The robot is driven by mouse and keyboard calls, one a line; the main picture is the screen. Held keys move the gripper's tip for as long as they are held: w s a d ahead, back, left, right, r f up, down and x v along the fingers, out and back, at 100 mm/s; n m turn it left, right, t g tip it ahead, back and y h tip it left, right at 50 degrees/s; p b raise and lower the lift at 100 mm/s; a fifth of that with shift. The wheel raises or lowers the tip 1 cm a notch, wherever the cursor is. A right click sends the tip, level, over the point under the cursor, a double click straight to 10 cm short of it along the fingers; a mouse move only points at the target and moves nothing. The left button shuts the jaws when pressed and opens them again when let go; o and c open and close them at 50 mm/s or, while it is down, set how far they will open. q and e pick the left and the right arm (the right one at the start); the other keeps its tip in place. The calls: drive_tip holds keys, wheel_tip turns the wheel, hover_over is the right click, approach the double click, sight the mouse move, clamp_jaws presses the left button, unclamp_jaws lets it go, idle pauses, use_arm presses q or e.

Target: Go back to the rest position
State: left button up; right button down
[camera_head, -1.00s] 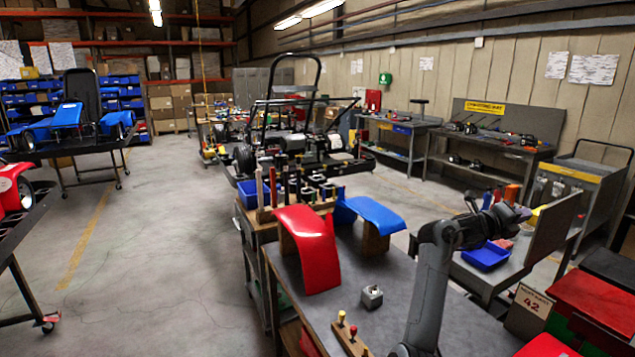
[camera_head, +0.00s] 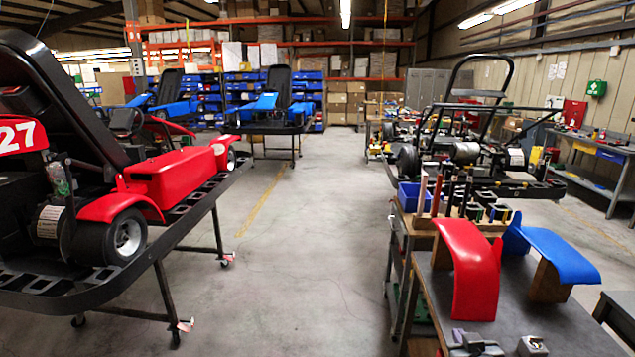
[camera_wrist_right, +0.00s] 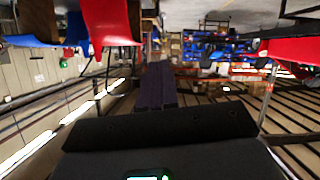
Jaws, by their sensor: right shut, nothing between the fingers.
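My right gripper (camera_head: 474,343) shows at the bottom edge of the head view, in front of the red fender and left of a small metal block. In the right wrist view, which is turned upside down, its two dark fingers (camera_wrist_right: 157,88) are together with nothing between them. The rest of my right arm is out of the head view. My left gripper is in neither view.
A red fender (camera_head: 468,270) and a blue fender (camera_head: 560,255) stand on the grey workbench (camera_head: 575,315), near the small metal block (camera_head: 531,346). A red kart (camera_head: 130,190) rests on a stand at left. The middle floor is clear.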

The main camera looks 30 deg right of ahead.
drive_tip(key=s+a+f+n+g+y, duration=0.6)
drive_tip(key=s+a+f+n, duration=0.4)
drive_tip(key=s+a+f, duration=0.95)
drive_tip(key=a+m+g+y, duration=0.2)
drive_tip(key=a+m, duration=0.1)
drive_tip(key=a, duration=0.7)
wheel_tip(320, 180, down, 5)
drive_tip(key=b, duration=0.5)
wheel_tip(320, 180, up, 38)
drive_tip(key=p, duration=3.8)
drive_tip(key=shift+s+d, duration=0.15)
drive_tip(key=shift+s, duration=0.25)
